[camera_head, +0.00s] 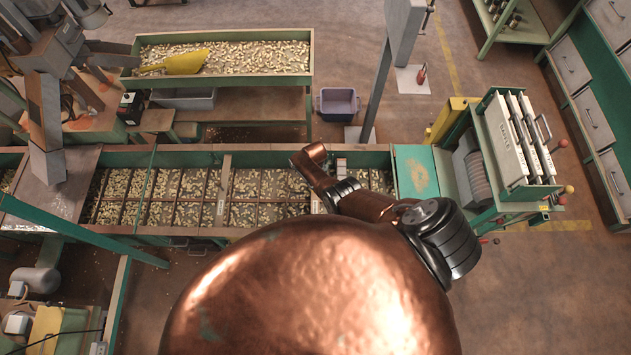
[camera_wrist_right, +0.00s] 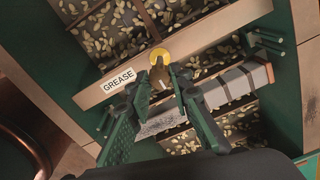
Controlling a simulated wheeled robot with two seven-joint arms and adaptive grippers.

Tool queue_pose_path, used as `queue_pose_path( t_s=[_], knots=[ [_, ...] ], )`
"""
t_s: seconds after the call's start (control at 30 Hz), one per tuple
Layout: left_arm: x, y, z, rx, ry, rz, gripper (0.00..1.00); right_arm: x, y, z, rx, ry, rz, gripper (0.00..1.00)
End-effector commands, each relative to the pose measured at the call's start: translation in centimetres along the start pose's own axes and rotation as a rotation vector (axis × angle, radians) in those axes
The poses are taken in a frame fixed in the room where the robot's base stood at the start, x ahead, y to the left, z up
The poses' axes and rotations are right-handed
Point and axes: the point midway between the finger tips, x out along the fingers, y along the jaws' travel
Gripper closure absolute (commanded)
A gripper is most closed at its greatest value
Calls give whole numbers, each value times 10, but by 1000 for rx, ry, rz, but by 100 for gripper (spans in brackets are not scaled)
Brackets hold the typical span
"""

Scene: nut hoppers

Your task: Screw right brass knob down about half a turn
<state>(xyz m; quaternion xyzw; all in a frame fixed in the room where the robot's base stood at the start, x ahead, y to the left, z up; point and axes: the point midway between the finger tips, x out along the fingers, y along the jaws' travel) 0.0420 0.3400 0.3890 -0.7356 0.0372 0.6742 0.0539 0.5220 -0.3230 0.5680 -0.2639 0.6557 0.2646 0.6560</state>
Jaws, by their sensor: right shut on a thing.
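A brass knob (camera_wrist_right: 158,56) shows in the right wrist view as a round yellow disc with a darker brown part below it. It sits at a wooden rail (camera_wrist_right: 205,38) that crosses the nut hopper. My right gripper (camera_wrist_right: 160,76) is shut on the knob, with one dark green finger on each side of its brown part. The fingers hide some of the knob, and I cannot tell its turn angle. In the head view my copper right arm reaches over the hopper, and the knob is not clear there. My left gripper is in neither view.
A white "GREASE" label (camera_wrist_right: 119,82) is on the rail left of the knob. A grey-banded bar (camera_wrist_right: 232,84) lies close to the right finger. Hopper compartments full of nuts (camera_head: 195,185) lie around. A green-framed machine (camera_head: 505,145) stands at the hopper's right end.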

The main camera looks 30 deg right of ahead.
Motion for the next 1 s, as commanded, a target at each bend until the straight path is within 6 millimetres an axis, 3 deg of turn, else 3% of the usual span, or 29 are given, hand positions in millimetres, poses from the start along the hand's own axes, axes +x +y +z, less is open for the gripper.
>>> queue_pose_path(
  t_s=[0.43,0.47,0.6,0.7,1.0],
  knots=[
    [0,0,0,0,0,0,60,0,-2,-4,8,8,-1,100],
    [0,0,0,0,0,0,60,0,-2,-4,8,8,-1,79],
    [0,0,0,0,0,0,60,0,-1,-3,7,6,-1,69],
    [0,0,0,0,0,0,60,0,-1,-2,7,4,-1,63],
    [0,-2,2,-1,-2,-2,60,-1,0,-1,7,2,0,63]
  ],
)
